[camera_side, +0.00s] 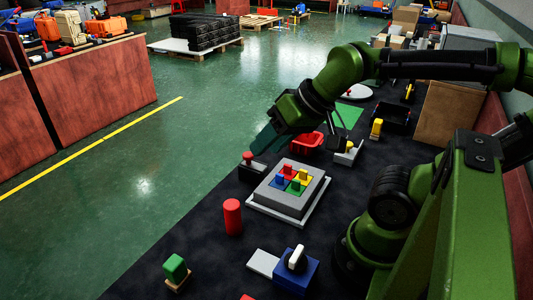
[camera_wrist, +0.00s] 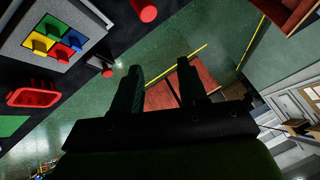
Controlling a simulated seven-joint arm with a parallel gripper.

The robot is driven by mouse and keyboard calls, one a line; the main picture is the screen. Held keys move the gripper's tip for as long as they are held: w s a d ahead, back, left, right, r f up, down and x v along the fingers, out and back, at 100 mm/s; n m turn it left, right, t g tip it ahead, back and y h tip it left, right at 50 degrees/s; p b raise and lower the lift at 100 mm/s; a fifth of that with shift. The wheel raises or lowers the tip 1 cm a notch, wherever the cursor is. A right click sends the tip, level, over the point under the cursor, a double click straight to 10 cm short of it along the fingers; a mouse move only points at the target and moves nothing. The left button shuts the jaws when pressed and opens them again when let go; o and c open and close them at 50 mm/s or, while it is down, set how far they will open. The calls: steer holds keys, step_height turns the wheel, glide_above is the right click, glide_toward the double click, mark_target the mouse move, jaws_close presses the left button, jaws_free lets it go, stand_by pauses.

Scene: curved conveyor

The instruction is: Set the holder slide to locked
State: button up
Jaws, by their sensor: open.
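I cannot tell for certain which part is the holder slide. A blue block (camera_side: 297,272) with an upright white knob (camera_side: 297,258) and a flat pale plate (camera_side: 263,263) at its left lies near the front of the dark table in the side view. A dark holder (camera_side: 252,173) with a red knob (camera_side: 247,157) stands near the table's left edge; the red knob also shows in the wrist view (camera_wrist: 107,72). My gripper (camera_side: 266,142) is above and beyond that holder. In the wrist view its two fingers (camera_wrist: 159,75) are apart, with nothing between them.
A grey block (camera_side: 308,190) with four-coloured pegs stands mid-table. A red cylinder (camera_side: 233,217), a green block (camera_side: 175,267) on a small base, a red tray (camera_side: 307,143) and a pale holder (camera_side: 350,157) with a yellow piece are around it. The table between them is bare.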

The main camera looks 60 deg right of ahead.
steer(key=shift+o, duration=1.7)
steer(key=shift+w+d+f, duration=0.1)
steer(key=shift+f, duration=0.2)
steer(key=m+g+h, duration=0.2)
steer(key=m+g, duration=0.3)
steer(key=g, duration=0.2)
glide_above(248, 154)
step_height(248, 154, down, 17)
steer(key=shift+r, duration=0.15)
jaws_close()
